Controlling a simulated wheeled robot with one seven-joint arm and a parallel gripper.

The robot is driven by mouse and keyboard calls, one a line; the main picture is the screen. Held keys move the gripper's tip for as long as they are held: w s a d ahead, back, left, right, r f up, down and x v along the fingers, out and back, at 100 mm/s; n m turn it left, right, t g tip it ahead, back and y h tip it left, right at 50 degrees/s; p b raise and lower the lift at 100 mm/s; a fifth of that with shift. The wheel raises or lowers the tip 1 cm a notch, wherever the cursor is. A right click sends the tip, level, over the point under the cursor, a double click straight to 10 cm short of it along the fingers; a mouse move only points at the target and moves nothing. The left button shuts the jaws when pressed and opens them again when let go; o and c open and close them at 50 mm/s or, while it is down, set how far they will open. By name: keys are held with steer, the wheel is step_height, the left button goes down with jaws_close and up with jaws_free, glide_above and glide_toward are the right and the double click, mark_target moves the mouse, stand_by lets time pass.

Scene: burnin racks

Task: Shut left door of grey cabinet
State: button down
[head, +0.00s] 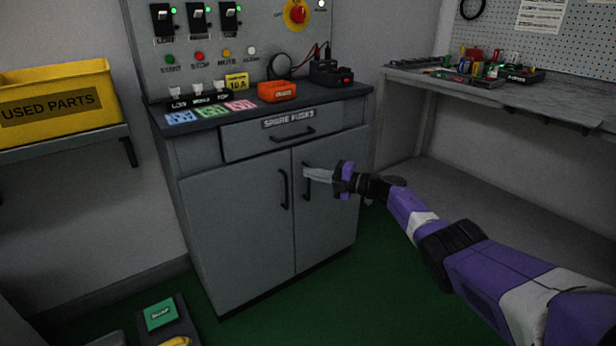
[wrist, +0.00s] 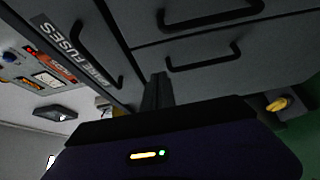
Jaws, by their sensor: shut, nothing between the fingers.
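The grey cabinet (head: 335,218) stands in the middle of the head view, with a drawer above two doors. Its left door (head: 235,230) looks flush or nearly flush with the right door; I cannot tell whether a small gap remains. The left door has a dark bar handle (head: 284,190), which also shows in the wrist view (wrist: 205,62). My gripper (head: 306,174) is shut and empty in front of the right door, over the top of its handle (head: 306,188). The fingers (wrist: 157,90) point toward the cabinet front; I cannot tell whether they touch it.
A control panel (head: 205,70) rises behind the cabinet top, where an orange bin (head: 280,92) stands. A yellow used-parts bin (head: 55,95) sits on a shelf at left. A workbench (head: 480,92) is at right. A dark tray (head: 180,325) lies on the green floor at front left.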

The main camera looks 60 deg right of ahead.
steer(key=s+d+b, duration=0.4)
steer(key=d+b, duration=0.1)
steer(key=d, duration=0.1)
steer(key=shift+s+d, duration=0.15)
steer(key=shift+d, duration=0.1)
steer(key=shift+r, duration=0.1)
